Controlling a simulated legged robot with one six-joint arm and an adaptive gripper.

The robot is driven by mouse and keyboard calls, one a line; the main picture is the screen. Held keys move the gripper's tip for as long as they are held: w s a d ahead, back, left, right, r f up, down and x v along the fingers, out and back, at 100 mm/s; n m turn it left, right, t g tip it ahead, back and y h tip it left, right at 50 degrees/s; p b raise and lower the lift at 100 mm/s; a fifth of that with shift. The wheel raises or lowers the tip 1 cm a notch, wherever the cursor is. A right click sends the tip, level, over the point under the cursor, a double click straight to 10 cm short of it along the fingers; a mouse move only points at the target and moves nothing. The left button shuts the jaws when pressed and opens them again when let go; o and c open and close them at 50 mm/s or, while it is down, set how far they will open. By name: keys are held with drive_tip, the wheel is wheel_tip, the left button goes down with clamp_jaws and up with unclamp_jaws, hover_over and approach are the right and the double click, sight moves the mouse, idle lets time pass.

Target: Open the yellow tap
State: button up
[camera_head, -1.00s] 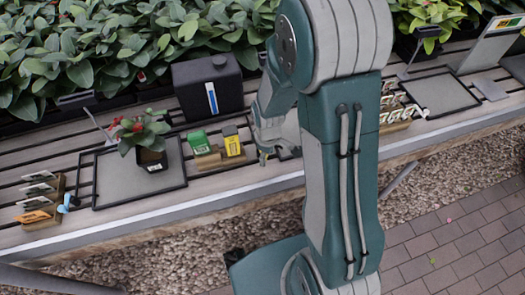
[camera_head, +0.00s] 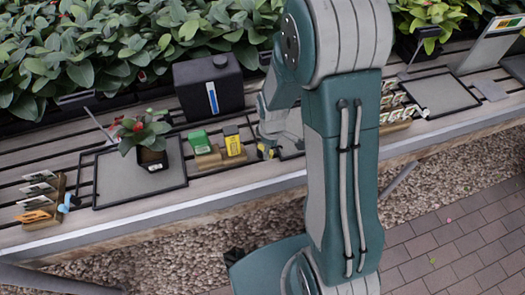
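My gripper (camera_head: 276,140) is low over the wooden bench, just right of a yellow-and-black packet (camera_head: 233,141). My arm hides part of it, and its fingers are too small to tell open from shut. A small yellow-and-dark piece (camera_head: 266,152) shows at the fingertips; I cannot tell whether it is the yellow tap, another object or part of the gripper. I cannot tell whether it is held. No yellow tap can be clearly made out elsewhere. A black canister (camera_head: 203,93) with a pale blue-white strip stands behind the packets.
A green packet (camera_head: 199,142) stands beside the yellow one in a wooden holder. A potted red-flowered plant (camera_head: 152,150) sits on a dark framed tray (camera_head: 112,180). Card holders (camera_head: 40,200) stand at far left. Leafy plants line the back. Paving lies in front.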

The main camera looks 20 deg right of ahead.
drive_tip(key=shift+w+d, duration=1.9)
drive_tip(key=shift+s+a, duration=0.25)
wheel_tip(320, 180, up, 7)
idle(0.4)
